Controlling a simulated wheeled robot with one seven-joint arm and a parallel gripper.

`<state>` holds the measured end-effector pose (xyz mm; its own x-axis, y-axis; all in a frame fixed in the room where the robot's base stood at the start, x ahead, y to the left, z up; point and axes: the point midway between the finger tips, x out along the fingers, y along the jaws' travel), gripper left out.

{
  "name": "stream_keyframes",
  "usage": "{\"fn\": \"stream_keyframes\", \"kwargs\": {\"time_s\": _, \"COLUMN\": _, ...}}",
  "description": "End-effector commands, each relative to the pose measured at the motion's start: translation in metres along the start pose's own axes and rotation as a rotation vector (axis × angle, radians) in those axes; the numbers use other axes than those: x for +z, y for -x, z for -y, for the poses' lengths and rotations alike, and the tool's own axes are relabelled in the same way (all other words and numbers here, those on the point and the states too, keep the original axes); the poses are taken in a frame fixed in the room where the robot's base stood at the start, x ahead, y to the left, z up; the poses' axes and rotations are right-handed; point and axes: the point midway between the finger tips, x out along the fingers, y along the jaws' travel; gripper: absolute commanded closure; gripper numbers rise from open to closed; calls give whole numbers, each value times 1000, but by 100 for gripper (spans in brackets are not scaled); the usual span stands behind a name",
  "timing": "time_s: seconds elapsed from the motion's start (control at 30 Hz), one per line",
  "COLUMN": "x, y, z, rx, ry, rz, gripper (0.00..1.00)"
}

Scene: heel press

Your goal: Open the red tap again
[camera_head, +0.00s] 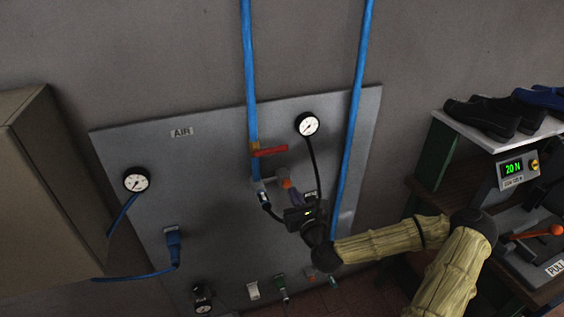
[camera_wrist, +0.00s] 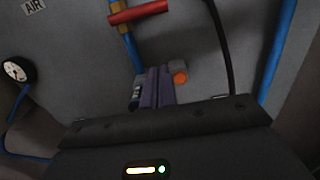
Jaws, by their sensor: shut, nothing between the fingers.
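The red tap (camera_head: 269,151) is a red lever on the left blue pipe of the grey AIR panel. Its handle lies crosswise to the pipe, sticking out to the right. In the wrist view the red lever (camera_wrist: 138,13) is at the top, beyond the fingers, on a brass-coloured body. My gripper (camera_head: 288,187) is in front of the panel, below and to the right of the lever, apart from it. In the wrist view its purple-grey fingers (camera_wrist: 157,84) are together with nothing between them. An orange-ended fitting (camera_wrist: 180,78) shows just behind the fingers.
Dial gauges (camera_head: 307,124) and (camera_head: 136,180) sit on the panel. A second blue pipe (camera_head: 352,120) runs down right of my gripper. A beige cabinet (camera_head: 50,190) stands at left. At right are black shoes (camera_head: 490,115) on a bench and a press with a green 20 N display (camera_head: 513,168).

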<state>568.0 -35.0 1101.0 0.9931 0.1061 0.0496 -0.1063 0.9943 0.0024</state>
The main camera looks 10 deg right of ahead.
Motion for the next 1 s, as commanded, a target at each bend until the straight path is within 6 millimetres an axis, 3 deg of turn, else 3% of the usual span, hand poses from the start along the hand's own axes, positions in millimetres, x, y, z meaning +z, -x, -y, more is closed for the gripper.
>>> {"fn": "stream_keyframes", "kwargs": {"time_s": 0.17, "x": 2, "y": -14, "z": -1, "rx": 1, "ry": 2, "rz": 0, "gripper": 100}}
{"fn": "stream_keyframes", "kwargs": {"time_s": 0.73, "x": 3, "y": -99, "z": -1, "rx": 2, "ry": 4, "rz": 0, "gripper": 100}}
{"fn": "stream_keyframes", "kwargs": {"time_s": 1.0, "x": 36, "y": -107, "z": -1, "rx": 2, "ry": 3, "rz": 0, "gripper": 100}}
